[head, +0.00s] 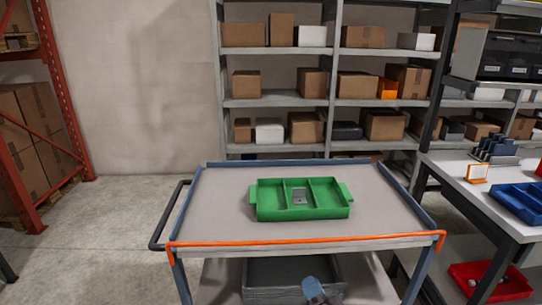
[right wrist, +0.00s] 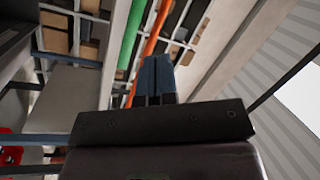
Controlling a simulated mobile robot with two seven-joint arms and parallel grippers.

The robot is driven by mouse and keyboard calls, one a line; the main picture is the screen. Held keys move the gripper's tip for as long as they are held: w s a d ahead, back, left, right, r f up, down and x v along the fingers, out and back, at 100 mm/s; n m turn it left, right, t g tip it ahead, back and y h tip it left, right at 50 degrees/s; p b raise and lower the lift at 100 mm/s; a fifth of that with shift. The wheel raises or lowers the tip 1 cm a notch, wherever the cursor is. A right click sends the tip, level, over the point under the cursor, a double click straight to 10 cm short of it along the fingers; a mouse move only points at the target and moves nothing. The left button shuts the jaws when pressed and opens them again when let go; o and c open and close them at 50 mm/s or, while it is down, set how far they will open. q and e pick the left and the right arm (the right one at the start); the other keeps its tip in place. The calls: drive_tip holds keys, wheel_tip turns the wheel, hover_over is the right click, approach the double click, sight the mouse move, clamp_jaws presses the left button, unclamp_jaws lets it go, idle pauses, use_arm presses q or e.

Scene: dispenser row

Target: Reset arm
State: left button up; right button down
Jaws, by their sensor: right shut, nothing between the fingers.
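My right gripper (head: 314,290) shows at the bottom edge of the head view, low in front of the cart and below its top. In the right wrist view its blue fingers (right wrist: 155,75) are together with nothing between them. A green divided tray (head: 266,213) sits on the cart top (head: 220,210). A small grey item (head: 299,196) lies in its middle compartment. The gripper is apart from the tray. My left gripper is not in view.
The cart has an orange front rail (head: 300,242) and a dark handle (head: 170,215) at left. A dark bin (head: 262,275) is on its lower shelf. A workbench (head: 455,180) with a blue tray (head: 520,203) stands at right. Shelving (head: 285,102) with boxes is behind. Floor at left is clear.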

drive_tip(key=s+d+f+n+g+h, duration=0.2)
drive_tip(key=s+d+f+n+g, duration=0.2)
drive_tip(key=s+d+f, duration=0.3)
drive_tip(key=s+d+f+n+g+h, duration=0.3)
drive_tip(key=s+d+f, duration=0.4)
drive_tip(key=s+d, duration=0.4)
drive_tip(key=s+n, duration=0.1)
drive_tip(key=s, duration=0.3)
drive_tip(key=shift+s+f+n+g, duration=0.2)
drive_tip(key=shift+f+n+g, duration=0.1)
drive_tip(key=shift+n+g, duration=0.1)
